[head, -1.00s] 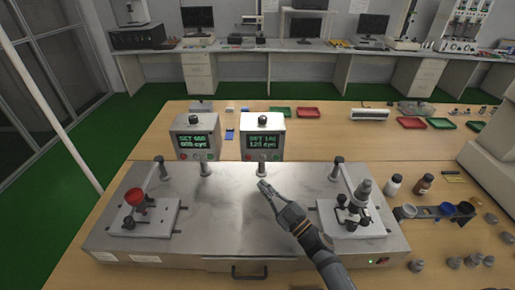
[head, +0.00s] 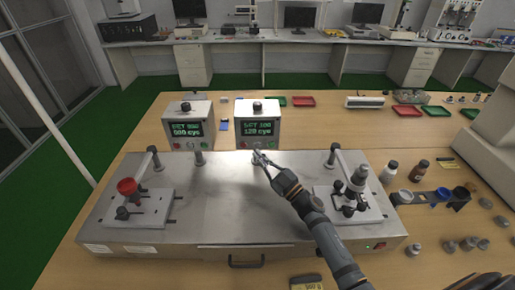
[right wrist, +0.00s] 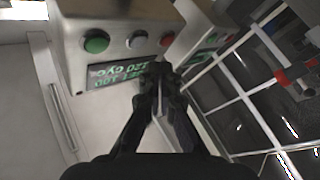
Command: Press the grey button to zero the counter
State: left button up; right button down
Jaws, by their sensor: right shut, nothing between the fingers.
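Two grey counter boxes stand behind the steel machine. The right counter (head: 258,108) has a lit green display that appears to read SET 100 and 120 cyc. In the right wrist view this counter (right wrist: 70,15) has a green button (right wrist: 96,42), a grey button (right wrist: 136,41) and a red button (right wrist: 166,31) in a row beside its display (right wrist: 128,70). The left counter (head: 187,108) also has a lit green display. My right gripper (head: 257,155) is shut and empty, just in front of the right counter's lower face. Contact with a button is not visible. My left gripper is out of view.
The steel machine (head: 230,215) lies below my right arm, with short posts along its back and a fixture at each end. Bottles (head: 389,172) and a cup rack (head: 430,197) stand to the right. Red and green trays lie on the table behind.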

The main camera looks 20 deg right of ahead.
jog(key=shift+w+d, duration=0.2)
jog(key=shift+w, duration=0.55)
dwell(0.9)
jog(key=shift+w+d, duration=0.15)
jog(key=shift+w, duration=0.25)
jog(key=shift+w+d, duration=0.1)
jog(key=shift+w, duration=0.25)
dwell(0.5)
jog(key=shift+s, duration=0.1)
jog(key=shift+s+a+p, duration=0.25)
jog(key=shift+s+p, duration=0.25)
jog(key=shift+s, duration=0.2)
